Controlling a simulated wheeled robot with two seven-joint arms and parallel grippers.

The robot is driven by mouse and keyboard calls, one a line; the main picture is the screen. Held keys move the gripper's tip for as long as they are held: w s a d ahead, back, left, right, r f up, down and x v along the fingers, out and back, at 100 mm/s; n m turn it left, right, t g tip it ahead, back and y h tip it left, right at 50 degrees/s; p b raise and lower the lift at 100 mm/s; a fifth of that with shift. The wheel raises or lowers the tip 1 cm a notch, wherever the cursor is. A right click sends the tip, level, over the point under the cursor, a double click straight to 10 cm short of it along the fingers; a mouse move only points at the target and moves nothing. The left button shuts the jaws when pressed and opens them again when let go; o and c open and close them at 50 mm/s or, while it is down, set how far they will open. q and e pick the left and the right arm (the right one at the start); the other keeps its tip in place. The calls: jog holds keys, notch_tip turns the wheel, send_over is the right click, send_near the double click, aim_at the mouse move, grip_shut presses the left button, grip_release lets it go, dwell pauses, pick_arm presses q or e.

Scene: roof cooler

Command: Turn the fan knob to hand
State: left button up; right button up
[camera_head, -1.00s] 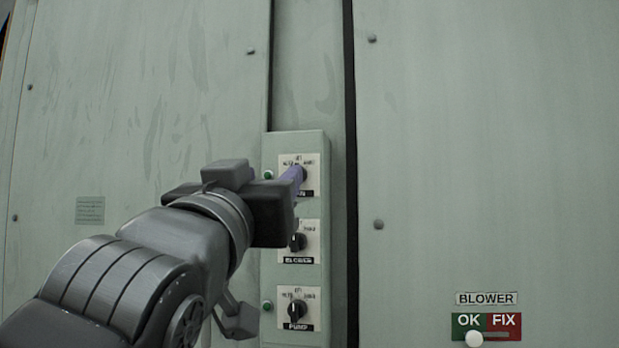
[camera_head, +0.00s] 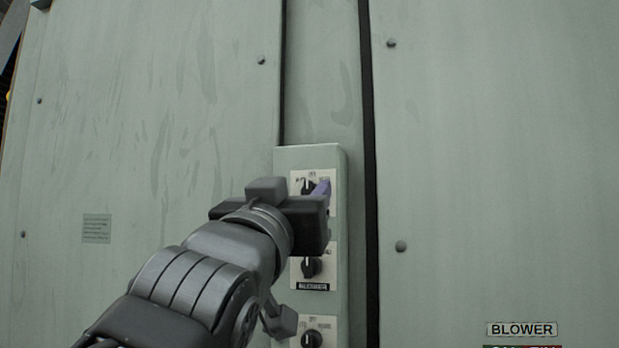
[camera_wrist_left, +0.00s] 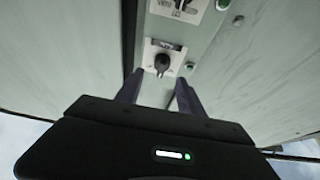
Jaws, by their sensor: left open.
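The fan knob (camera_head: 308,187) is a black rotary knob on the top white plate of a narrow green control box (camera_head: 284,158). The gripper partly covers the plate and its label. My left gripper (camera_head: 320,192) is open in front of this plate, with a purple finger just right of the knob. In the left wrist view the knob (camera_wrist_left: 162,63) shows beyond and between the two spread finger tips (camera_wrist_left: 158,84). I cannot tell whether either finger touches it. Its exact pointer setting is unclear. My right gripper is out of view.
The blower knob (camera_head: 311,267) sits below, pointing about upright, with the pump knob (camera_head: 311,340) under it at the picture's edge. Flat green panels (camera_head: 480,150) flank the box. A BLOWER label (camera_head: 521,329) is at lower right.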

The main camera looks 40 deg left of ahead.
aim_at(307, 186)
pick_arm(q)
jog(key=shift+p+x, duration=0.6)
jog(key=shift+x, duration=1.35)
grip_shut()
